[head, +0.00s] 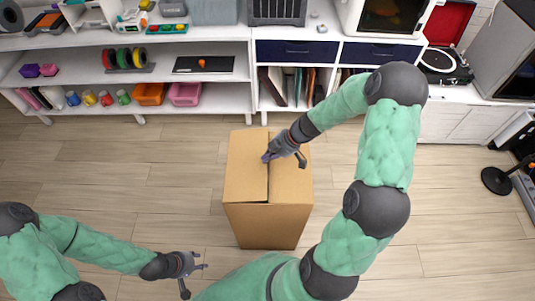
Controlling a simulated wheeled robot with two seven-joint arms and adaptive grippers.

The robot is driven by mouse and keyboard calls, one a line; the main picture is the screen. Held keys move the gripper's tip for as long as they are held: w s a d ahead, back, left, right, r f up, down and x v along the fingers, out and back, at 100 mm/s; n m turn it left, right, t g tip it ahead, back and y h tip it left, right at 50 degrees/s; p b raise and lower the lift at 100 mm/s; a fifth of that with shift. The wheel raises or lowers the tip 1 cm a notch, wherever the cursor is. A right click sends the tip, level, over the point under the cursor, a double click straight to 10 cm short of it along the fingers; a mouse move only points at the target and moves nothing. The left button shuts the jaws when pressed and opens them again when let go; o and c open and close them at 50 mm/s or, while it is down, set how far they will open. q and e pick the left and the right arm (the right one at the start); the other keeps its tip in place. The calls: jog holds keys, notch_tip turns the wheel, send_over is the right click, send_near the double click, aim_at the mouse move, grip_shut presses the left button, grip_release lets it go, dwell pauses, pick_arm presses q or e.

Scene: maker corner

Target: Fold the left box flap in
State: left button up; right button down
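A tall brown cardboard box (268,226) stands on the floor in the middle of the head view. Its left flap (245,172) lies folded in, about flat over the left half of the top. The right half of the top (290,186) is also covered, and a dark seam runs between the two. My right gripper (285,159) is over the box top near the seam, with its fingers spread; I cannot tell whether it touches the cardboard. My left gripper (197,279) is open and empty, low and left of the box, apart from it.
A white shelf unit (225,47) with bins, spools and small jars stands along the back. A cabinet with dark blue drawers (297,52) adjoins it. A turntable (443,62) sits at the back right. The wooden floor (140,190) left of the box is clear.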

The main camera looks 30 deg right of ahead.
jog(key=shift+f, duration=0.1)
dwell(0.3)
jog(key=b, duration=0.1)
jog(key=f+b, duration=0.1)
jog(key=b, duration=0.1)
jog(key=shift+s+d+f+b, duration=0.1)
jog(key=shift+d+f+b, duration=0.1)
jog(key=shift+f+b, duration=0.1)
jog(key=shift+r, duration=0.35)
jog(key=shift+r, duration=0.7)
